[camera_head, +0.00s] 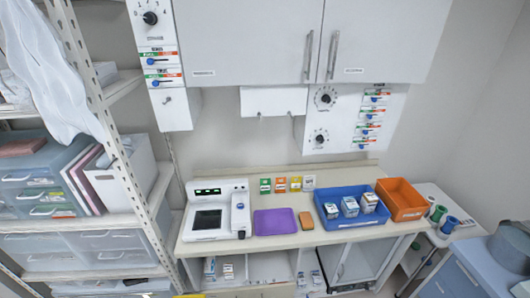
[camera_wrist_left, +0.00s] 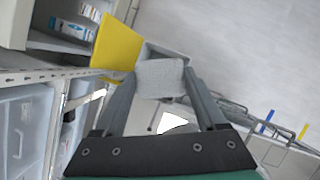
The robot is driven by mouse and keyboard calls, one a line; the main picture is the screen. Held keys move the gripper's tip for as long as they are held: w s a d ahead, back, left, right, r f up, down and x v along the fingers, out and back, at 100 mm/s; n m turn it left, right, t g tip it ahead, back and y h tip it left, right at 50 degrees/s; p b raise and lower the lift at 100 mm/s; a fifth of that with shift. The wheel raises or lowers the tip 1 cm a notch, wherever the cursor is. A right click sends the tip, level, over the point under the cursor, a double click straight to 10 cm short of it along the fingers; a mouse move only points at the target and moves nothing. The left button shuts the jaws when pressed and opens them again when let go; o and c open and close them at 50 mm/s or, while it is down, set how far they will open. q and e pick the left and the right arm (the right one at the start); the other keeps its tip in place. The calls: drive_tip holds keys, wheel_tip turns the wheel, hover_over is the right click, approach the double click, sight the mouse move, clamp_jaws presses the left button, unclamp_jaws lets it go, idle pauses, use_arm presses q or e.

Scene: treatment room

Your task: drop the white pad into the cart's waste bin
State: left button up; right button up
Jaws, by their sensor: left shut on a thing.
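The white pad (camera_wrist_left: 160,82) is a pale, speckled, squarish piece in the left wrist view. My left gripper (camera_wrist_left: 163,70) is shut on it, with one dark finger on each side. A grey, box-like rim (camera_wrist_left: 172,50) shows just beyond the pad, beside an upright yellow panel (camera_wrist_left: 115,45). I cannot tell whether this grey box is the cart's waste bin, or how far the pad is from it. Neither gripper shows in the head view, and my right gripper is in neither view.
In the head view, the counter holds a white device (camera_head: 215,212), a purple tray (camera_head: 275,222), a blue bin (camera_head: 340,219) with small boxes and an orange bin (camera_head: 402,198). A shelf rack (camera_head: 105,120) stands left. A blue-grey cabinet (camera_head: 450,280) stands at the lower right.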

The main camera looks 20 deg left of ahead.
use_arm(q)
drive_tip(key=shift+f, duration=0.65)
drive_tip(key=shift+r, duration=0.1)
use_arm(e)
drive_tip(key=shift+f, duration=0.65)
use_arm(q)
drive_tip(key=o, duration=1.3)
drive_tip(key=shift+c, duration=0.2)
drive_tip(key=p+v, duration=0.2)
drive_tip(key=v, duration=0.9)
drive_tip(key=shift+r+p, duration=0.3)
drive_tip(key=shift+p, duration=0.1)
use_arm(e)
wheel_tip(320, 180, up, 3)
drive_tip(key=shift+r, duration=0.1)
